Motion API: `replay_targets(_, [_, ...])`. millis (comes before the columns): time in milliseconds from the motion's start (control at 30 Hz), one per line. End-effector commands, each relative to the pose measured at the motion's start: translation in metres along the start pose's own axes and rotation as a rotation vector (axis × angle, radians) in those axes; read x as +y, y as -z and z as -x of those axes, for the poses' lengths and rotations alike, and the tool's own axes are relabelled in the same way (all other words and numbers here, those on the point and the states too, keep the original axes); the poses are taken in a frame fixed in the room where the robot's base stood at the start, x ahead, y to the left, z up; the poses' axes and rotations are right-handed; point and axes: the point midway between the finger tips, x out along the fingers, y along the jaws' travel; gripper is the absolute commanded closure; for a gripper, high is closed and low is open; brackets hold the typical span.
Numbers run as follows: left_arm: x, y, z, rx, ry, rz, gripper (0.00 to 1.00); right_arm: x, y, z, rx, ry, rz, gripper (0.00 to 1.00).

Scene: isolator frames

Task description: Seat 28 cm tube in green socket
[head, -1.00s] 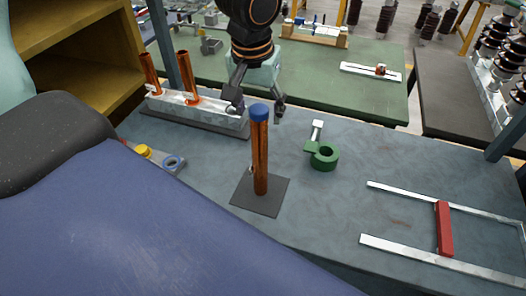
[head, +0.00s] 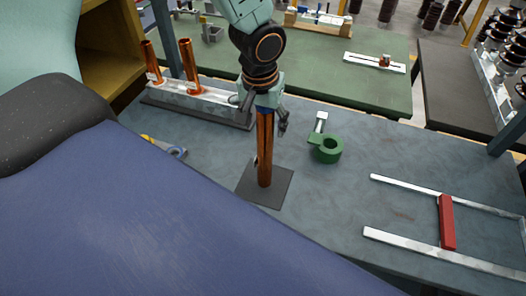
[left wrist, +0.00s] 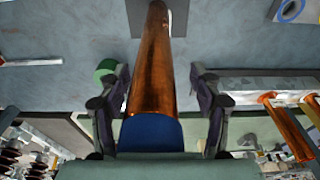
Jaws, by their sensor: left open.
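A copper tube (head: 264,150) stands upright on a dark square plate (head: 272,190) on the bench. Its blue top end is mostly hidden by my gripper in the head view, and shows in the left wrist view (left wrist: 150,133). My left gripper (head: 264,122) is open, pointing down, with its fingers on either side of the tube's upper part. In the left wrist view the tube (left wrist: 153,70) runs between the fingers with a gap on both sides. The green socket (head: 326,149), a ring with a side block, lies to the right of the tube. My right gripper is not in view.
Two shorter copper tubes (head: 189,62) stand in a metal rack (head: 200,98) at the back left. A metal frame with a red bar (head: 446,222) lies at the right. A blue ring fitting (head: 177,151) is at the left.

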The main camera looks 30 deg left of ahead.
Motion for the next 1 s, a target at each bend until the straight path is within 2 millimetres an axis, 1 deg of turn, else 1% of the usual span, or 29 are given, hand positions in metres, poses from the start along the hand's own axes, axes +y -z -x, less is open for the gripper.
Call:
replay_targets(67, [-0.0001, 0.0004, 0.0003, 0.001, 0.0, 0.0, 0.37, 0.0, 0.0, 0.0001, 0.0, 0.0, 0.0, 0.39])
replay_targets(800, [-0.0002, -0.0005, 0.0002, -0.002, 0.001, 0.0, 0.99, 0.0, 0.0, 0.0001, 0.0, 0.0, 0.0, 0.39])
replay_targets(1000, [-0.0001, -0.0002, 0.0004, -0.001, 0.0, 0.001, 1.0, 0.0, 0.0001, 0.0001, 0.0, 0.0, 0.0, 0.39])
